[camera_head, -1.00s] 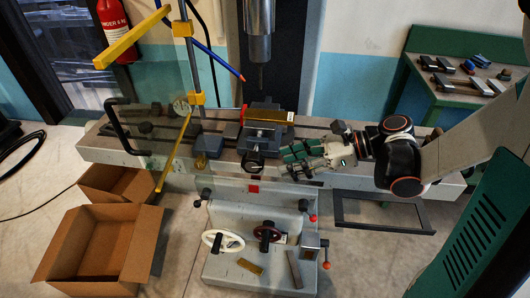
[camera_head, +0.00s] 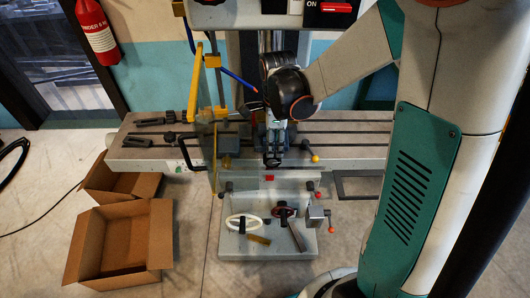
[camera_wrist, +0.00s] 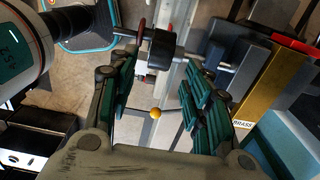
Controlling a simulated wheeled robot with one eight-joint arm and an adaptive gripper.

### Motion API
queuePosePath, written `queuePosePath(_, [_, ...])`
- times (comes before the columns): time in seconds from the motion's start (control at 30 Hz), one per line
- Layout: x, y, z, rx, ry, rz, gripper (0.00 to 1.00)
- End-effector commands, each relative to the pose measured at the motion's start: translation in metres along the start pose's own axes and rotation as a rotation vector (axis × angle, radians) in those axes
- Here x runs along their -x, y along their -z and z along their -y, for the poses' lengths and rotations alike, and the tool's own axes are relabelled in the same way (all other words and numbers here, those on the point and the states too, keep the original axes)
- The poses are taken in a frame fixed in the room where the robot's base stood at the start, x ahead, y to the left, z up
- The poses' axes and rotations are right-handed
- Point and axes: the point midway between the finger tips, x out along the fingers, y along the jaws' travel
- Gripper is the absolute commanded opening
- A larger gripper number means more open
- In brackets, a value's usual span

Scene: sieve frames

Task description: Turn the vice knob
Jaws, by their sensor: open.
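The vice (camera_wrist: 238,62) is a grey-blue block on the machine table, holding a brass block (camera_wrist: 250,108) marked BRASS. Its dark round knob (camera_wrist: 162,50) sits on a shaft at the vice's front; in the head view the knob (camera_head: 272,161) is small and partly covered. My gripper (camera_wrist: 157,76) is open, with green padded fingers spread apart. In the wrist view the knob lies just past the fingertips, near the gap between them; contact does not show. In the head view my gripper (camera_head: 275,138) points down over the vice and hides much of it.
The slotted machine table (camera_head: 350,140) extends both ways. A yellow-ended lever (camera_head: 315,158) stands right of the vice. A clear guard (camera_head: 200,150) and grey block (camera_head: 228,145) stand left. Handwheels (camera_head: 243,222) are below. Cardboard boxes (camera_head: 125,245) stand on the floor.

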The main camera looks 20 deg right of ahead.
Motion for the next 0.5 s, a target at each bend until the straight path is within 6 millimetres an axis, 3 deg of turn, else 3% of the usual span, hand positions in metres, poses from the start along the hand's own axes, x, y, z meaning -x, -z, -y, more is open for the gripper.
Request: queuePosePath(0.5, [-0.067,0.0,0.0,-0.002,0.0,-0.001,0.45])
